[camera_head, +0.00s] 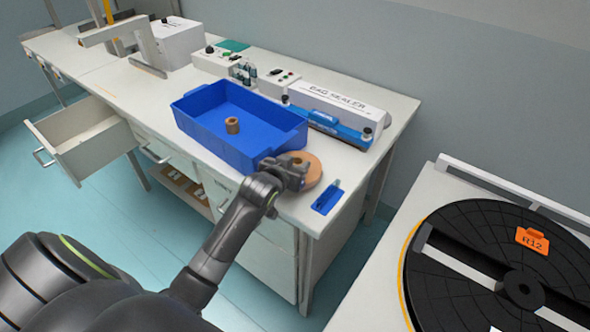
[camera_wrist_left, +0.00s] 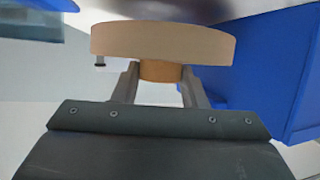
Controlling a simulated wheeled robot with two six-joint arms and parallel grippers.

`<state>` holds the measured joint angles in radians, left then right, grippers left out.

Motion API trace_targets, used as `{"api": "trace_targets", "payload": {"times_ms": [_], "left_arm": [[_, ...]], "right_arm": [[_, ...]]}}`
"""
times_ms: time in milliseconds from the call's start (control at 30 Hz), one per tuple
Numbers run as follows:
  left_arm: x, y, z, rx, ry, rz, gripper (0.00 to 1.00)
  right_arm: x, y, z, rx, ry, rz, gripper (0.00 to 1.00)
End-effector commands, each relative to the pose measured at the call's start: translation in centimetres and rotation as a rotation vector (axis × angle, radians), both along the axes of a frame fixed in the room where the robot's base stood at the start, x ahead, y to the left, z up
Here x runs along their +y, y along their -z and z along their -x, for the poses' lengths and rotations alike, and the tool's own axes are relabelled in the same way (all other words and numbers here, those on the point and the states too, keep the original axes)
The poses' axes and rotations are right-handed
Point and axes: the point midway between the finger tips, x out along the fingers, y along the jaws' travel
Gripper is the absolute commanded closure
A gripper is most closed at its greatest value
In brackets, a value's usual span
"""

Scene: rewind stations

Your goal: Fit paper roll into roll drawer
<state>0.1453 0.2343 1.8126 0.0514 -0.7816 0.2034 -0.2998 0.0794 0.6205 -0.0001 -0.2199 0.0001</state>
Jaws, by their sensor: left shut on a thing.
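A tan, disc-shaped paper roll (camera_head: 314,171) with a narrower brown core is at the near edge of the bench, right of the blue bin. My left gripper (camera_head: 297,172) is shut on it. In the left wrist view, the fingers of the left gripper (camera_wrist_left: 160,80) close on the core, below the wide disc of the paper roll (camera_wrist_left: 165,43). I cannot tell whether the roll touches the bench top. An open, pale drawer (camera_head: 80,138) sticks out from the bench at the left; its visible floor looks empty. My right gripper is not in view.
The blue bin (camera_head: 205,143) holds a small brown roll (camera_head: 232,126). A bag sealer (camera_head: 335,105) stands behind it. A small blue item (camera_head: 327,200) lies on the bench at right. A black turntable (camera_head: 500,260) stands at the right. The floor before the bench is clear.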

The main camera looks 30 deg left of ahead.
Motion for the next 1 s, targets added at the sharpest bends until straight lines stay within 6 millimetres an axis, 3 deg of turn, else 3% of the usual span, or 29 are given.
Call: {"api": "trace_targets", "payload": {"times_ms": [167,533,567,700,1000], "left_arm": [[0.0,2.2,0.1,0.001,0.0,0.0,0.89],[0.0,2.6,0.1,0.0,0.0,-0.001,0.89],[0.0,2.7,0.1,0.002,0.0,-0.001,0.6],[0.0,2.7,0.1,0.001,0.0,-0.001,0.42],[0.0,2.5,0.1,0.0,0.0,-0.001,0.39]], "right_arm": [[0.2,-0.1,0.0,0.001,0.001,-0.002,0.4],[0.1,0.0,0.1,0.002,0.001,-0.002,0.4],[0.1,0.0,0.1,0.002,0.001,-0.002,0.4],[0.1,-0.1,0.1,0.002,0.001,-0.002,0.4],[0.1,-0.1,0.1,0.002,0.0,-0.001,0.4]]}}
